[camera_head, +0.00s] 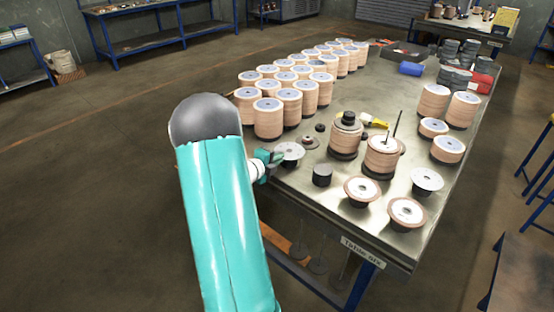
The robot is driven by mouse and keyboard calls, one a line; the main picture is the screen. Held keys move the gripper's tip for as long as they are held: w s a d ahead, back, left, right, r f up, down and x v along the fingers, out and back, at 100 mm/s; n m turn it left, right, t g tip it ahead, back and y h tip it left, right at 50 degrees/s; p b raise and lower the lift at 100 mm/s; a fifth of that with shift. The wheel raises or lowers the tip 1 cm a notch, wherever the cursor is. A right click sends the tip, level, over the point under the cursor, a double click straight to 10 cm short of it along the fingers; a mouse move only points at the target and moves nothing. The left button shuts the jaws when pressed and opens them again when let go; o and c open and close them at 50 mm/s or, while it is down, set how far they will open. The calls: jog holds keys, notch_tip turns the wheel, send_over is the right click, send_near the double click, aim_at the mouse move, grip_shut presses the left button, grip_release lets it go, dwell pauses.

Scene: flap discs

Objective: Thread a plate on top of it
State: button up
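My gripper (268,160) is at the near left edge of the metal table, partly hidden by my teal arm. It is beside the left rim of a pale round plate (291,151); I cannot tell whether it grips it. A tan stack of flap discs (383,154) stands right of centre, with a thin dark rod (397,123) rising from its top. Another pale plate (427,179) rests on a dark support at the right. A second stack (344,138) carries a dark knob-like piece (348,118) on top.
Several tall disc stacks (289,104) fill the table's far left. Two low pieces with tan rims (362,188) (407,212) and a black cylinder (322,175) stand near the front. A yellow tool (375,122) lies behind the rod stack. More stacks (433,101) stand at the right.

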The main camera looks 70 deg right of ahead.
grip_shut()
jog(key=shift+r, duration=1.75)
jog(key=shift+w, duration=0.1)
